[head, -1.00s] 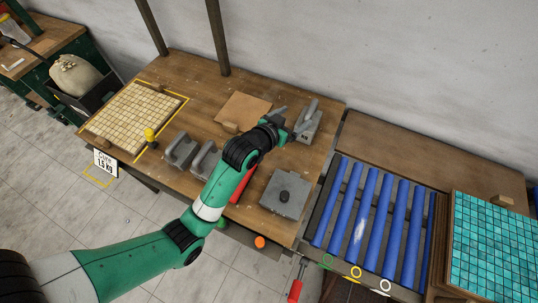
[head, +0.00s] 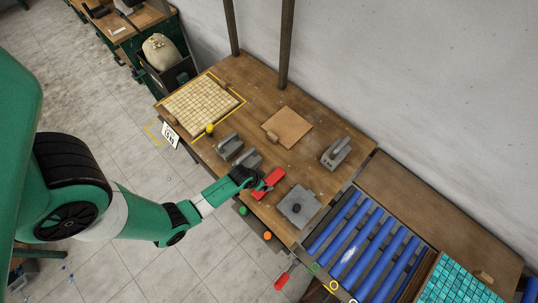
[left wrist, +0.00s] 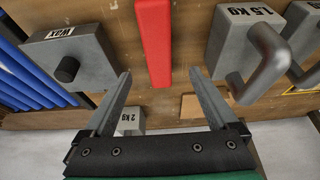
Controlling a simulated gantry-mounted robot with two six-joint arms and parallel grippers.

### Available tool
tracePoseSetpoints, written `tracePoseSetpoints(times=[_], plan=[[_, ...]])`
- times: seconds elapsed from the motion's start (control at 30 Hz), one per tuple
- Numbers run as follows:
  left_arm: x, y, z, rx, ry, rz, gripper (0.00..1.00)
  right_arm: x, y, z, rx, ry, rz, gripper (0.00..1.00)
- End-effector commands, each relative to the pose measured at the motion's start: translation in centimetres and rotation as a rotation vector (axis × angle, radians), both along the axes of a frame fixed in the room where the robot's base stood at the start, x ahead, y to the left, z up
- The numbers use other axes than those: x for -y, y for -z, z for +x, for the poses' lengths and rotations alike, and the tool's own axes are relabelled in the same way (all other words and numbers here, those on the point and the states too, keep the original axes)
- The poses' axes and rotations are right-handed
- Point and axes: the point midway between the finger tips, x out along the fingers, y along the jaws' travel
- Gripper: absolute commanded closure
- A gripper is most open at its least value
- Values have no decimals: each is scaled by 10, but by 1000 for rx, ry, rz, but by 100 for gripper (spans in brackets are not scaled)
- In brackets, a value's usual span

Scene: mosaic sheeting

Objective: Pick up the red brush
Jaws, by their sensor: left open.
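The red brush (head: 272,181) lies on the wooden table between the grey weights and a grey block with a knob. In the left wrist view it shows as a plain red bar (left wrist: 153,40) in the upper middle; no bristles can be made out. My left gripper (left wrist: 160,72) is open, with the lower end of the red bar between the lines of its two fingers. In the head view my left gripper (head: 267,187) is at the brush and partly covers it. I cannot tell whether the fingers touch it. My right gripper is not in view.
The block marked WAX (left wrist: 85,55) and the 1.5 kg weight (left wrist: 235,55) flank the brush closely. A handled grey block (head: 336,152) stands further back. Blue rollers (head: 350,245) lie to the right. A red-handled tool (head: 283,281) is by the table's front edge.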

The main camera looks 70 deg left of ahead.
Motion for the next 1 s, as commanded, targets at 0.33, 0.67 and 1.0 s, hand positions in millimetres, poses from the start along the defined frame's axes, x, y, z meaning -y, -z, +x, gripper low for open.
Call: tracePoseSetpoints(times=[0.33,0.67,1.0], plan=[[-7,36,13,1,0,0,7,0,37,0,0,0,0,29],[-12,80,27,2,0,1,7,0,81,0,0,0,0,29],[-13,83,31,1,0,0,15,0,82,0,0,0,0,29]])
